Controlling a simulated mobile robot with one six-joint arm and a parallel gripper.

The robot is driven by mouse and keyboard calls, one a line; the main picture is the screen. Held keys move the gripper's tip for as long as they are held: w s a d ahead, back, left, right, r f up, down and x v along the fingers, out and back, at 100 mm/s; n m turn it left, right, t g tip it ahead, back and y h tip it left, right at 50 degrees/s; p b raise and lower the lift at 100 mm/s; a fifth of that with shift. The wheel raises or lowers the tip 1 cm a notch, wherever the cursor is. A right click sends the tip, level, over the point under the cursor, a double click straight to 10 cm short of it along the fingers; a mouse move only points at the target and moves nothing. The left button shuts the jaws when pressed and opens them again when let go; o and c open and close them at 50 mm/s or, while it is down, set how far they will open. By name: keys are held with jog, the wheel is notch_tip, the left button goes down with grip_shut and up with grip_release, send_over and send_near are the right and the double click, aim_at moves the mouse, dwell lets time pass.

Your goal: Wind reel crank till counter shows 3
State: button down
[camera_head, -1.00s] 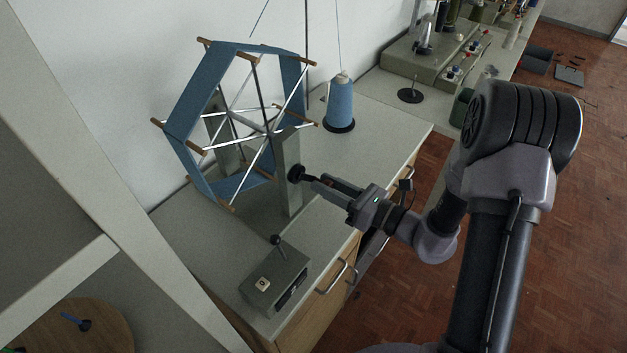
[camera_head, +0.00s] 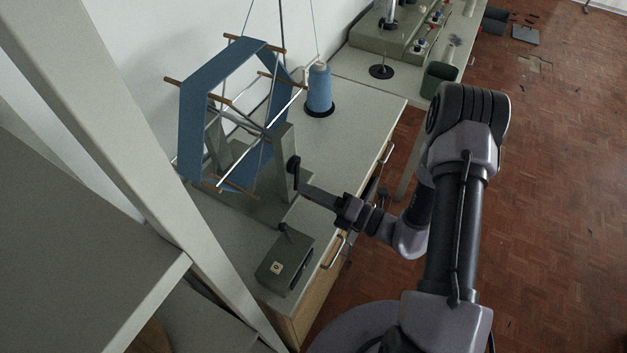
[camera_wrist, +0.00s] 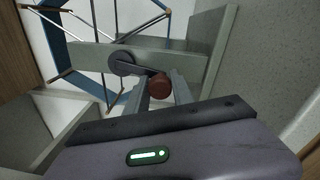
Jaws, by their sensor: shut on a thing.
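The reel (camera_head: 187,120), a frame with brown-tipped spokes wound with blue yarn, stands on a grey post (camera_head: 283,165). Its dark crank (camera_head: 293,164) is on the post's right side. In the wrist view the crank's round hub (camera_wrist: 122,63) joins an arm leading to a red-brown knob (camera_wrist: 160,86). My gripper (camera_wrist: 164,92) is shut on this knob, with a finger on either side. In the head view my gripper (camera_head: 303,190) hides the knob. No counter digits are readable; a grey box (camera_head: 285,262) with a small lever stands in front, its dark side face unreadable.
A blue yarn cone (camera_head: 319,88) stands on the worktop (camera_head: 350,110) behind the reel. A grey machine (camera_head: 400,40) and a dark green bin (camera_head: 438,78) are farther back. A pale upright post (camera_head: 130,160) crosses the left foreground. The floor at right is mostly open.

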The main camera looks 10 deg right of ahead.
jog(key=shift+s+a+r+m+p, duration=0.55)
jog(key=shift+m+p, duration=0.5)
jog(key=shift+m, duration=0.5)
jog(key=shift+s+a+r+m+p, duration=0.4)
jog(key=shift+s+m+p, duration=0.45)
jog(key=shift+m, duration=0.75)
jog(key=shift+s+a+r+m+p, duration=0.35)
jog(key=shift+s+a+m+p, duration=0.15)
jog(key=shift+m+p, duration=0.9)
jog(key=shift+m+t, duration=0.25)
jog(key=shift+t, duration=0.05)
jog(key=c, duration=1.1)
grip_release()
jog(key=shift+a+r, duration=0.1)
jog(key=shift+a, duration=0.05)
jog(key=shift+d, duration=0.2)
jog(key=r+v, duration=0.1)
jog(key=v, duration=1.6)
jog(key=shift+f, duration=0.25)
